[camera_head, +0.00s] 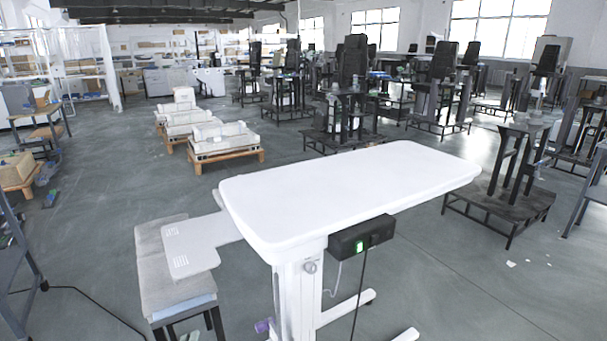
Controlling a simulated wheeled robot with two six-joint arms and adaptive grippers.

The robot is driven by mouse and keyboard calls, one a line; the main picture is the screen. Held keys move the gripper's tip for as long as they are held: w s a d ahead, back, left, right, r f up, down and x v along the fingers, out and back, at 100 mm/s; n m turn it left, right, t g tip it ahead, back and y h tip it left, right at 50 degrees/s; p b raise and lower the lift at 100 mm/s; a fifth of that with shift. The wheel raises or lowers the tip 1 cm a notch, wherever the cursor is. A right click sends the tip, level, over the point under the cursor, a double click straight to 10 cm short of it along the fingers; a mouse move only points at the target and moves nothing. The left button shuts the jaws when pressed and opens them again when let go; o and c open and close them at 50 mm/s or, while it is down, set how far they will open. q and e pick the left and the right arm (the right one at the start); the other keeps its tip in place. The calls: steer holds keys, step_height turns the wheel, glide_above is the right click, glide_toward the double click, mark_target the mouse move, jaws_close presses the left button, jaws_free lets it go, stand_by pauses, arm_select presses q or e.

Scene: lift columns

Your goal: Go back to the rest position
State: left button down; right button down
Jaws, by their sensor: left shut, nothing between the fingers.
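Neither of my grippers can be made out in the head view, and no arm of mine shows clearly. A white lift table (350,190) with a rounded, bare top stands in the middle on a white column (298,290). A black control box (361,237) with a lit green switch hangs under its front edge, with a cable running down. A light grey side panel (190,246) juts out at the table's left.
A grey padded stool (165,290) stands under the side panel. White units on wooden pallets (225,143) lie behind the table. Several dark lift columns on stands (350,100) fill the back and right. A shelf frame (15,260) is at the left edge. Grey floor is open at front right.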

arm_select(q)
steer(key=s+d+f+n+g+h+p, duration=0.1)
steer(key=s+f+n+g, duration=0.3)
steer(key=s+f, duration=0.6)
steer(key=s+f+n+g+h+p, duration=0.1)
steer(key=s+f+n+g+p, duration=0.2)
steer(key=s+f, duration=0.7)
steer(key=s+d+f+n+g+p, duration=0.1)
steer(key=s+f, duration=0.4)
steer(key=s, duration=0.8)
steer(key=s+d+f+n+g+p, duration=0.1)
steer(key=s+f+n+g, duration=0.2)
steer(key=s, duration=1)
step_height(320, 180, down, 2)
steer(key=g, duration=0.3)
steer(key=shift+f+h, duration=0.25)
steer(key=shift+h, duration=0.15)
steer(key=shift+s, duration=0.1)
